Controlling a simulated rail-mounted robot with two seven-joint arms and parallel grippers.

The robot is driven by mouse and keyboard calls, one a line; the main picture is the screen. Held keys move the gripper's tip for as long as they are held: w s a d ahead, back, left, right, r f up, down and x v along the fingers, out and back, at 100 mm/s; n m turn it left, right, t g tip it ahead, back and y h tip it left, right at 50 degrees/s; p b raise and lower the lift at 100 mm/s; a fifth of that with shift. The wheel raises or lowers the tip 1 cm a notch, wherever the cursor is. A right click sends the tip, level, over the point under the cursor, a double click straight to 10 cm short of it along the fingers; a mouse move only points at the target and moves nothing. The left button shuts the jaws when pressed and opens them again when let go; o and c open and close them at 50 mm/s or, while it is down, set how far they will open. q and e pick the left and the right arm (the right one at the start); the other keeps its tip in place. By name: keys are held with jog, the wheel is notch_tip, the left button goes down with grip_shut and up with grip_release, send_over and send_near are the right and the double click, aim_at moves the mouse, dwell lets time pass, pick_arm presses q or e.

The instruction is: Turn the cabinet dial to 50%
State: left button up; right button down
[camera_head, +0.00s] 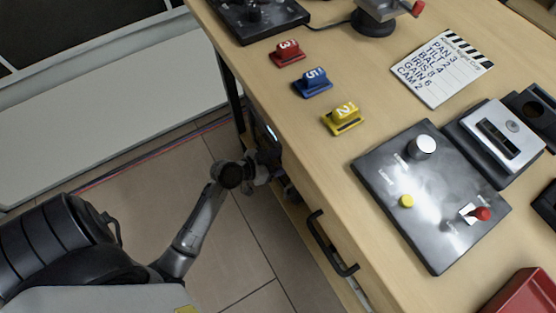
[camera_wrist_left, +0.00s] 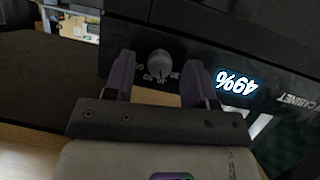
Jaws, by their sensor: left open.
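The cabinet dial (camera_wrist_left: 159,63) is a small grey round knob on a black panel in the left wrist view. The lit display (camera_wrist_left: 235,83) beside it appears upside down and reads 49%. My left gripper (camera_wrist_left: 157,70) is open, with one purple-grey finger on each side of the dial. I cannot tell whether either finger touches it. In the head view my left gripper (camera_head: 266,163) is at the desk's left side, below the top's edge; the dial is hidden there. My right gripper is not in view.
The wooden desk top (camera_head: 300,125) carries red, blue and yellow numbered blocks (camera_head: 313,83), a clapperboard (camera_head: 440,67) and a black control panel (camera_head: 405,235). A black drawer handle (camera_head: 330,245) sticks out from the desk's front. Tiled floor is open on the left.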

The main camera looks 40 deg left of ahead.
pick_arm(q)
jog(key=c, duration=0.9)
jog(key=shift+d+r+m+t+y+p, duration=0.1)
jog(key=shift+m+t+y+p, duration=0.1)
jog(key=shift+m+y+p, duration=0.9)
jog(key=shift+d+f+m+t+y+p, duration=0.15)
jog(key=shift+m+p, duration=0.5)
jog(key=shift+p, duration=1.2)
jog(key=shift+r+m+t+y+p, duration=0.2)
jog(key=shift+m+y+p, duration=0.5)
jog(key=shift+p, duration=0.75)
jog(key=shift+m, duration=0.25)
jog(key=o, duration=0.9)
